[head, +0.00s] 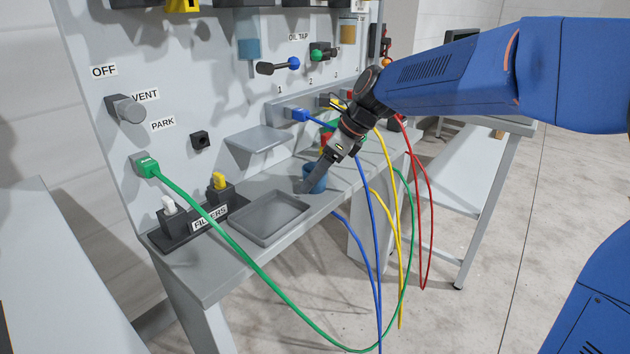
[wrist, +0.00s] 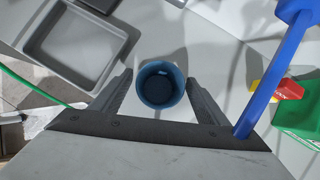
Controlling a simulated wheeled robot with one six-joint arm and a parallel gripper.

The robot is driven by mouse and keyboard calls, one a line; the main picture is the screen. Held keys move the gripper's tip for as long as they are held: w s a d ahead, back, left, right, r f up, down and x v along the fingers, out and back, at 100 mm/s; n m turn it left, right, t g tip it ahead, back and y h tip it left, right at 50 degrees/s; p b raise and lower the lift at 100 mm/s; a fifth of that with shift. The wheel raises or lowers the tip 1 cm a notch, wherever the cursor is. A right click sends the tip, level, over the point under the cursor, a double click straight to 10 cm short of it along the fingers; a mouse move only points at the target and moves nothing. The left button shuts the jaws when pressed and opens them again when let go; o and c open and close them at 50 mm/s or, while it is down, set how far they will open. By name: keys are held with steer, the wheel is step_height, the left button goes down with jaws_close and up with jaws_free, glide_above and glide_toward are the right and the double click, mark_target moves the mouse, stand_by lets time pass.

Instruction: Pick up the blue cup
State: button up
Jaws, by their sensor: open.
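The blue cup (head: 316,183) stands upright on the grey bench shelf, right of the grey tray, partly hidden by my gripper in the head view. In the wrist view the cup (wrist: 160,86) shows from above, open at the top and seemingly empty inside. My gripper (head: 309,182) reaches down to the cup from the upper right. In the wrist view my gripper (wrist: 159,90) is open, with one finger on each side of the cup and a narrow gap on both sides.
A shallow grey tray (head: 270,218) lies just left of the cup. A green cable (head: 236,254) loops across the shelf front. Blue (head: 368,225), yellow (head: 393,228) and red (head: 430,190) cables hang near my wrist. A small plate (head: 258,139) juts from the panel behind.

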steer(key=c, duration=1.1)
